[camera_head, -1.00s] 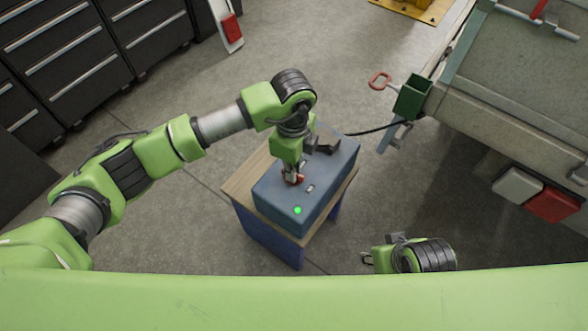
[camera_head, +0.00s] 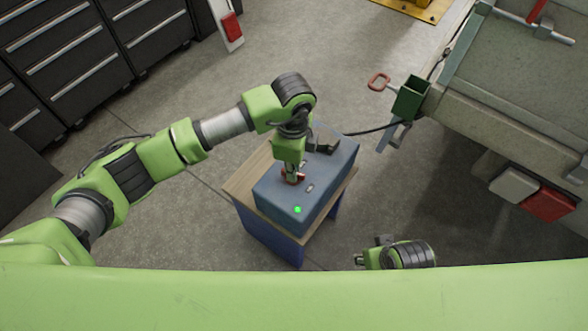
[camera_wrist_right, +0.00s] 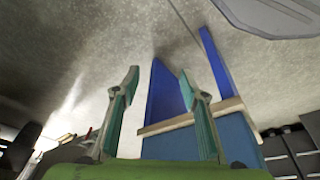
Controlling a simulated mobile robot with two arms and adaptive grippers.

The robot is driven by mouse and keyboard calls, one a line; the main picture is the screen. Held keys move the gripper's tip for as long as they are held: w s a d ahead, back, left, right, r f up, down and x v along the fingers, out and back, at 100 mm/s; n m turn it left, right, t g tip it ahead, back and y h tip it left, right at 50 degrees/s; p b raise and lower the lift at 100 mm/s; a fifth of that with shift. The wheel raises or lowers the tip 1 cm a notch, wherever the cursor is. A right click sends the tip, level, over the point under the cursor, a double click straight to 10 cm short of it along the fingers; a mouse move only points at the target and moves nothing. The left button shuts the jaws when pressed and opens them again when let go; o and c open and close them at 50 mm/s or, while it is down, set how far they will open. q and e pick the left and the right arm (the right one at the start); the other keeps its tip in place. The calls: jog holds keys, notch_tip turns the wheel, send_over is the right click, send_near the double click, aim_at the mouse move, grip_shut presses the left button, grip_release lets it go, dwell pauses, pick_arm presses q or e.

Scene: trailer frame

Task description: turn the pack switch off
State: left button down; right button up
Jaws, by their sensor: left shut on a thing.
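The pack is a blue-grey box (camera_head: 318,191) on a small stand in the middle of the head view. A green light (camera_head: 297,209) glows on its top near the front corner. The red switch (camera_head: 299,179) is on the pack's top, partly hidden by my left gripper (camera_head: 291,178). My left gripper points down from above and is shut on the red switch. My right gripper (camera_wrist_right: 160,75) is open and empty in the right wrist view. In the head view it shows low down, to the right of the stand and apart from it.
The stand has a wooden top (camera_head: 243,180) and blue legs. A black cable (camera_head: 368,130) runs from the pack toward the trailer frame (camera_head: 480,125) at right. A green box fitting (camera_head: 411,97) juts from the frame. Dark drawer cabinets (camera_head: 75,60) stand at upper left.

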pick_arm(q)
jog(key=shift+n, duration=0.4)
jog(key=shift+n+p, duration=0.3)
jog(key=shift+p, duration=0.15)
pick_arm(e)
jog(key=shift+s+d+f, duration=0.1)
jog(key=shift+s+f, duration=0.05)
jog(key=shift+f, duration=1.75)
